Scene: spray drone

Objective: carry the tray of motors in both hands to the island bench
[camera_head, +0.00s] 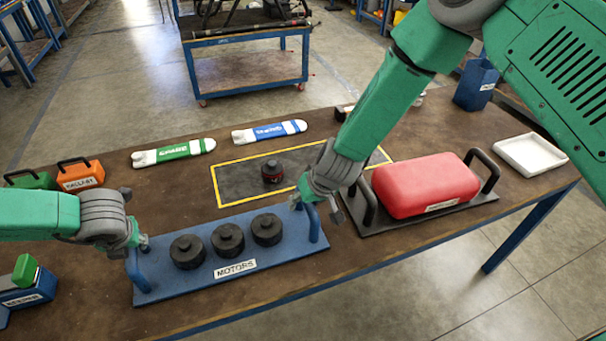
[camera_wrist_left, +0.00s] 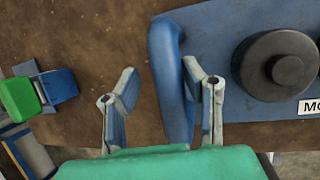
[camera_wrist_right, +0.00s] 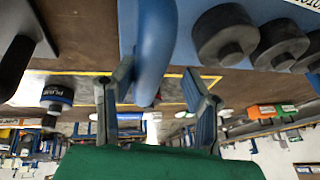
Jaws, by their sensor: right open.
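The blue motors tray (camera_head: 285,262) lies on the brown workbench with three black motors (camera_head: 228,239) in a row and a "MOTORS" label. It has an upright blue handle at each end. My left gripper (camera_head: 143,242) is at the left handle (camera_head: 137,272). In the left wrist view its fingers (camera_wrist_left: 163,95) are open, one on each side of that handle (camera_wrist_left: 170,75). My right gripper (camera_head: 308,203) is at the right handle (camera_head: 315,224). In the right wrist view its fingers (camera_wrist_right: 157,92) are open with the handle (camera_wrist_right: 153,45) between them.
A red case (camera_head: 425,184) on a dark handled tray stands close right of the motors tray. A yellow-edged mat (camera_head: 235,185) with a small motor (camera_head: 272,172) lies behind it. Orange (camera_head: 82,176) and green boxes stand left. A blue-framed bench (camera_head: 247,62) stands across open floor.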

